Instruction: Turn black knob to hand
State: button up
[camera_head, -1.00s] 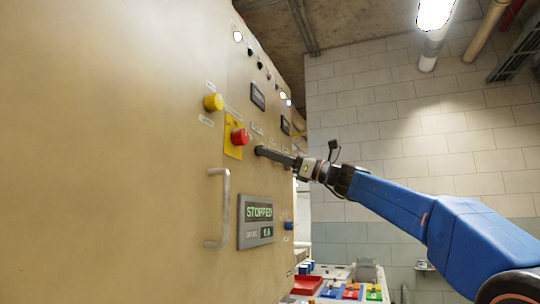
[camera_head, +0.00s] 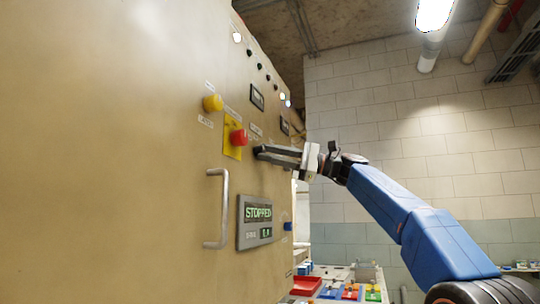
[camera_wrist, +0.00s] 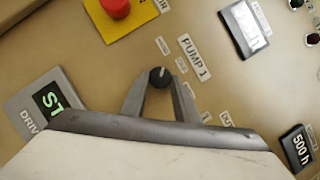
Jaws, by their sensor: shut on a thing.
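The small round black knob (camera_wrist: 160,76) sits on the beige cabinet front beside the PUMP 1 label (camera_wrist: 194,58). It has a light pointer mark on its face. Small labels surround it, too small to read surely. My gripper (camera_wrist: 161,86) is shut on the knob, with one finger on each side of it in the wrist view.
A red button on a yellow plate (camera_head: 233,143) is just left of my gripper, with a yellow button (camera_head: 213,103) beyond. Below are a metal handle (camera_head: 221,208) and a display reading STOPPED (camera_head: 256,221). Open room lies to the right.

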jog(key=shift+n, duration=0.3)
jog(key=o, duration=1.1)
jog(key=shift+c, duration=0.2)
jog(key=v, duration=1.7)
jog(key=shift+d, duration=0.25)
jog(key=shift+w+r, duration=0.1)
